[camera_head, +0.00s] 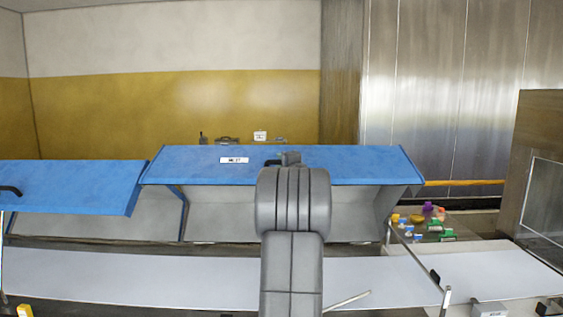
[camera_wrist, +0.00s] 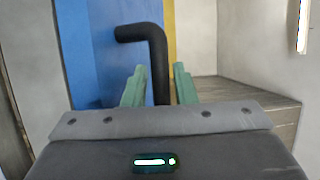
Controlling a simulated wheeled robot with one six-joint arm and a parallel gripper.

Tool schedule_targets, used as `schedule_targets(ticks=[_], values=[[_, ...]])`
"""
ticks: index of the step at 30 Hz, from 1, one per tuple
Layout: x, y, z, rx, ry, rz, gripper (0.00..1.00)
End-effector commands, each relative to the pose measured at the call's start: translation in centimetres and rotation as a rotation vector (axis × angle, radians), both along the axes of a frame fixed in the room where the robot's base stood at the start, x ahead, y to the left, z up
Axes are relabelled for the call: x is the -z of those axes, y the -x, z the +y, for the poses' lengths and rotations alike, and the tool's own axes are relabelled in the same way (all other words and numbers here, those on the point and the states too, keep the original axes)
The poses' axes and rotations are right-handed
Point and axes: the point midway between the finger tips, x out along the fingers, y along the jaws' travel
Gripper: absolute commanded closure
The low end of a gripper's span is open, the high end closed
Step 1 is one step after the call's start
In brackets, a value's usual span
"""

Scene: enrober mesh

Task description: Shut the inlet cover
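A blue cover (camera_head: 330,163) with a white label stands raised over a grey-sided opening in the head view. A second blue cover (camera_head: 75,182) is raised at the left; no readable label tells which is the inlet cover. My gripper's green fingers (camera_wrist: 159,70) are apart in the wrist view. A black bent handle (camera_wrist: 157,48) on a blue panel (camera_wrist: 100,40) runs between them, with a narrow gap showing on the right side. In the head view my arm hides the gripper and most of the handle (camera_head: 272,163).
A white belt (camera_head: 130,280) runs below the covers. Small colored items (camera_head: 430,222) lie on a dark surface at the right. A brown panel (camera_head: 540,150) stands at the far right. A steel wall (camera_head: 450,90) is behind.

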Motion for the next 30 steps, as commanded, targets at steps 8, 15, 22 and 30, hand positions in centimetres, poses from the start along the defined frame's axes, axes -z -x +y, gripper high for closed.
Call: schedule_targets(ticks=[8, 15, 22, 30], values=[[0.1, -0.2, 0.1, 0.0, 0.0, 0.001, 0.75], [0.1, -0.2, 0.1, 0.0, 0.0, 0.001, 1.0], [0.3, 0.1, 0.1, 0.0, 0.0, 0.001, 1.0], [2.2, 2.2, 0.1, 0.001, 0.0, 0.002, 1.0]])
